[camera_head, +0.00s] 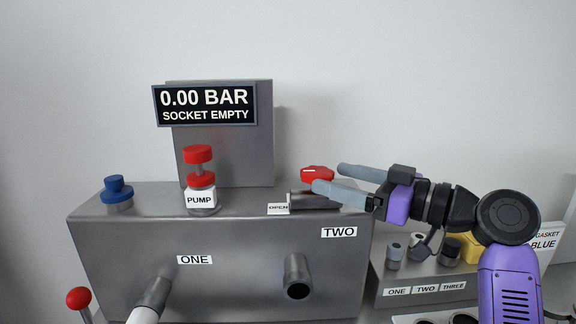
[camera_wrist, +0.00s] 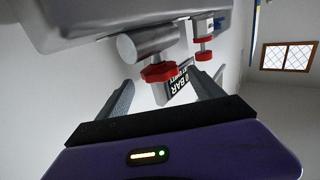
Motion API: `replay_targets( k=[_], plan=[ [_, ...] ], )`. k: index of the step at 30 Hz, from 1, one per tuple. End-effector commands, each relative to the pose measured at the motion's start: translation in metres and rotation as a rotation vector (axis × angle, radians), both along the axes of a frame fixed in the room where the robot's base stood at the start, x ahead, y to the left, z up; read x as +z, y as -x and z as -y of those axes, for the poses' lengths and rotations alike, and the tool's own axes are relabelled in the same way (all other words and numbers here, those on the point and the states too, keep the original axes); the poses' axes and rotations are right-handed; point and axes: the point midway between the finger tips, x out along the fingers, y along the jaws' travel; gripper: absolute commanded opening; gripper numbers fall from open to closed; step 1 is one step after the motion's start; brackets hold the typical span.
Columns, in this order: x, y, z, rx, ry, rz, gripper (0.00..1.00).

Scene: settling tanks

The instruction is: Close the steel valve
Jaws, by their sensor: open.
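The steel valve shows as a red knob (camera_head: 317,174) above the right part of the grey cabinet's top, beside a white OPEN label (camera_head: 278,208). In the wrist view a short steel cylinder (camera_wrist: 150,41) carries the red knob (camera_wrist: 159,72). My gripper (camera_head: 328,176) is open and reaches in from the right, its two grey fingers at the knob, one in front and one behind. In the wrist view the knob lies between the fingertips. I cannot tell whether either finger touches it. The front finger hides part of the valve's body.
The grey cabinet (camera_head: 240,250) has pipes ONE and TWO on its front. A red-topped PUMP (camera_head: 200,180) and a blue knob (camera_head: 117,188) stand left of the valve. The display (camera_head: 206,104) reads 0.00 BAR, SOCKET EMPTY. A lower rack (camera_head: 425,285) stands right, under my arm.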

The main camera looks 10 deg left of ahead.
Motion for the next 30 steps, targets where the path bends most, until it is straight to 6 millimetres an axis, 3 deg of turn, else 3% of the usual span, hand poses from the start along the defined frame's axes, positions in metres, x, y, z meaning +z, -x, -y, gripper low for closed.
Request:
replay_targets(
  k=[15, 27, 30],
  plan=[
    [0.001, -0.025, -0.063, 0.002, 0.001, -0.001, 0.77],
    [0.000, -0.029, -0.071, 0.000, 0.000, 0.001, 0.77],
    [0.000, -0.029, -0.070, 0.000, 0.000, 0.000, 0.59]
  ],
)
